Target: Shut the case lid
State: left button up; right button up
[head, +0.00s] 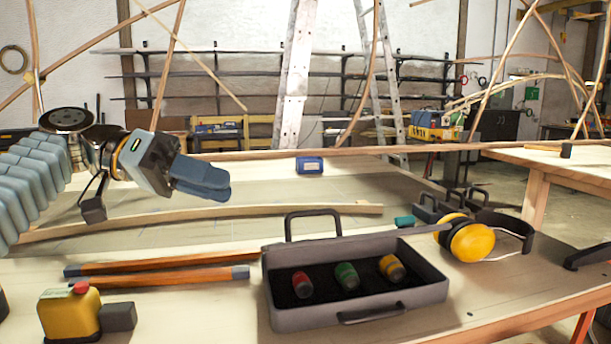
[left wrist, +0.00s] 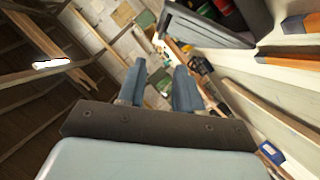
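The dark grey case (head: 292,321) stands on the workbench with its inside showing, so it is open. Red (head: 302,284), green (head: 347,276) and yellow (head: 391,268) cylinders lie on its black lining. The lid (head: 350,239) seems to show nearly edge-on as a thin strip along the back; its exact angle is hard to tell. A dark handle (head: 313,213) stands up there. The case also shows at the top of the left wrist view (left wrist: 205,27). My left gripper (head: 218,186) is up and left of the case, apart from it. Its fingers are apart and empty in the wrist view (left wrist: 158,80). My right gripper is out of view.
Yellow ear defenders (head: 472,242) lie right of the case.

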aim_at(306, 213)
pick_arm(q)
jog(key=x, duration=1.3)
jog(key=shift+d+f, duration=0.2)
jog(key=shift+d, duration=0.15)
grip_shut()
jog(key=shift+b, duration=0.3)
